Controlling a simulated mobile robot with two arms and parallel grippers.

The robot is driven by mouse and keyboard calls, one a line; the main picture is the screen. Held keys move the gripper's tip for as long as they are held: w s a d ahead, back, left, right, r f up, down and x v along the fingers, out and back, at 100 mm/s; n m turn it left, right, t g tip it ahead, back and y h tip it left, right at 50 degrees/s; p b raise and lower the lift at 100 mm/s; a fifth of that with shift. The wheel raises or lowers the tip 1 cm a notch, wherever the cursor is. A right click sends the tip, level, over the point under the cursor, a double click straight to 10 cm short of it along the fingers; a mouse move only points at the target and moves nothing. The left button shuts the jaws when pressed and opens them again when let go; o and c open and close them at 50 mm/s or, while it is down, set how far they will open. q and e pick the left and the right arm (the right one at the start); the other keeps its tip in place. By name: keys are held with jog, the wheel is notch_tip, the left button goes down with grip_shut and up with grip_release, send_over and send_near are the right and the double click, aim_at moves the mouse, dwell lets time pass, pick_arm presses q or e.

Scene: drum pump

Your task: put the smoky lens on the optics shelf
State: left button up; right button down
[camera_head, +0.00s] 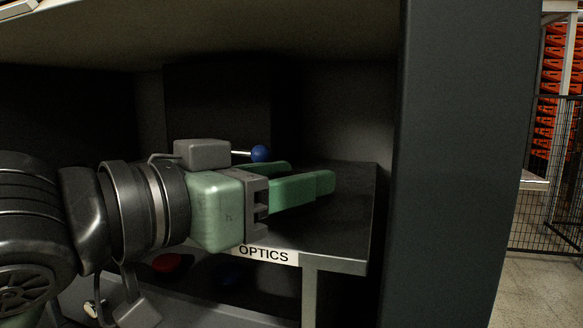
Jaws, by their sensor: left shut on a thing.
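My left gripper (308,175) reaches in from the left, with its green fingers just over the optics shelf (338,235). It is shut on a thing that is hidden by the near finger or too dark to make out. I cannot make out the smoky lens anywhere in this view. The optics shelf is a dark, flat top with a white label reading OPTICS (263,254) on its front edge. My right gripper is not in view.
A blue ball (260,153) on a thin rod shows behind the gripper. A dark upright panel (455,150) bounds the right side, and a pale panel (250,28) hangs overhead. Below the shelf lie a red thing (167,262) and a dark blue thing (231,276). The shelf's right part is bare.

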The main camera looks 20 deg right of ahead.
pick_arm(q)
jog(key=shift+d, duration=0.1)
jog(key=shift+f, duration=0.1)
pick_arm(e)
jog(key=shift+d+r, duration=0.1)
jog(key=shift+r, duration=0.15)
pick_arm(q)
jog(key=shift+f, duration=0.15)
jog(key=o, duration=1.4)
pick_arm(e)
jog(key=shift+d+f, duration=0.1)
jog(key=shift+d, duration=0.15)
pick_arm(q)
jog(key=shift+o, duration=0.2)
